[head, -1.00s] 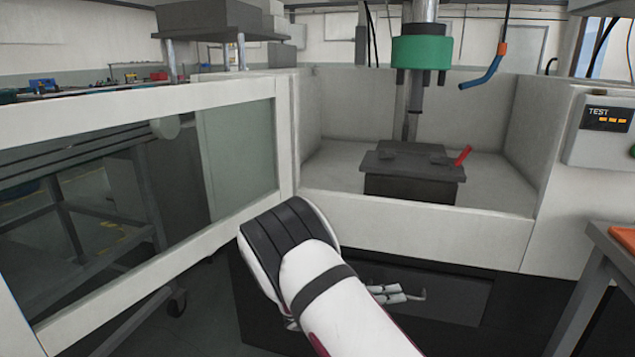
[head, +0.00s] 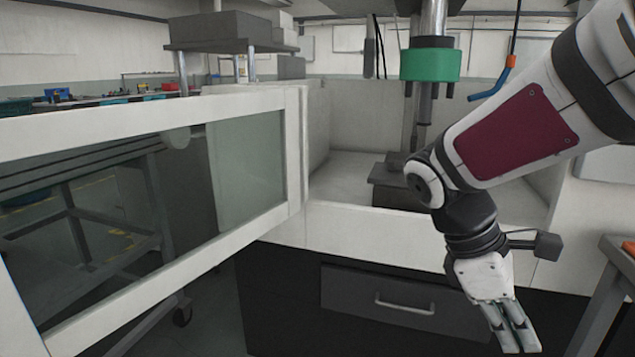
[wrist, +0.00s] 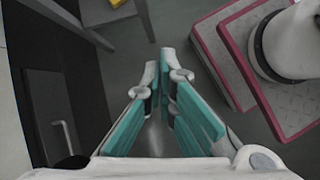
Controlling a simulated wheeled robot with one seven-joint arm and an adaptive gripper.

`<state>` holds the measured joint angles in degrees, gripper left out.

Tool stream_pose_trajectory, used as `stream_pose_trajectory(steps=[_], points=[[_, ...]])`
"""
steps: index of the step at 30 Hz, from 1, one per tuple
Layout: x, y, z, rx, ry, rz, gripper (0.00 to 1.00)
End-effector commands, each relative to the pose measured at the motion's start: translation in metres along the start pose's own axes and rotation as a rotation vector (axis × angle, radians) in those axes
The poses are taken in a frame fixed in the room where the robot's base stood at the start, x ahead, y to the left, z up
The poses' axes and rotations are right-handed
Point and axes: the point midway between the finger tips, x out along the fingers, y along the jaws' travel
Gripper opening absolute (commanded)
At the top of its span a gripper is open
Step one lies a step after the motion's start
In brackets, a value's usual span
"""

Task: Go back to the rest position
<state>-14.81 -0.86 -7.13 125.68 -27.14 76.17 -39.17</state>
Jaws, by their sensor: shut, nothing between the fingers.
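My gripper (head: 515,338) hangs at the lower right of the head view, pointing down in front of the dark lower front of the machine. It is shut and empty. In the wrist view the teal-padded fingers (wrist: 160,75) come together over the grey floor. My arm crosses the right side of the head view and hides part of the machine's tank and the dark block in it.
The glass-panelled door (head: 245,165) stands open at left. A closed drawer (head: 400,305) with a handle is left of my gripper. A dark block (head: 395,190) sits in the white tank under a green-collared column (head: 430,65). A table (head: 612,255) stands at right.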

Motion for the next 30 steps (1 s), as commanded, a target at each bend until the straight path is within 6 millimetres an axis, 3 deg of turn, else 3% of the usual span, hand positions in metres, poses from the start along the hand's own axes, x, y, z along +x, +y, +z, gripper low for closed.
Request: stream_pose_trajectory(steps=[6, 15, 25, 30], points=[[-0.006, -0.065, 0.031, 0.347, 0.191, -0.084, 0.0], [-0.005, -0.141, 0.043, 0.743, 0.387, -0.215, 0.0], [0.0, -0.189, 0.038, 1.002, 0.507, -0.323, 0.0], [-0.023, -0.184, 0.05, 1.013, 0.527, -0.318, 0.0]])
